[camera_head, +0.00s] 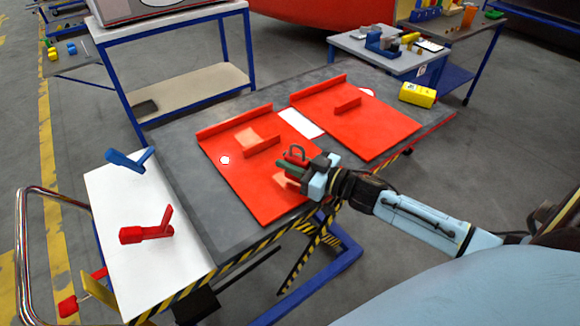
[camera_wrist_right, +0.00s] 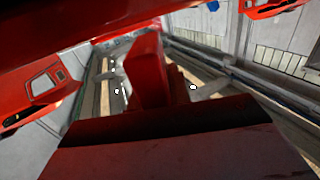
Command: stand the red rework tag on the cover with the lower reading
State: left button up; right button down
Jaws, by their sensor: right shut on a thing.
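The red rework tag (camera_head: 147,229) lies on the white sheet at the left end of the table, below a similar blue tag (camera_head: 130,159). The left red cover (camera_head: 250,185) and right red cover (camera_head: 372,128) lie side by side, each with a raised rib. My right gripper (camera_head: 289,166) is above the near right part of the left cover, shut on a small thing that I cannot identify. In the right wrist view, a red upright piece (camera_wrist_right: 146,68) stands close behind a dark red surface. No reading is legible. My left gripper is not in view.
A white card (camera_head: 300,122) lies between the covers. The white sheet (camera_head: 128,205) is clear between the tags. Behind are a blue-framed rack (camera_head: 180,95) and a side table with small parts (camera_head: 350,42).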

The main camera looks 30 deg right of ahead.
jog(key=shift+f, duration=0.75)
jog(key=shift+f, duration=0.2)
jog(key=c, duration=1.3)
grip_release()
jog(key=shift+r, duration=0.1)
jog(key=shift+r, duration=0.15)
jog(key=v, duration=1.2)
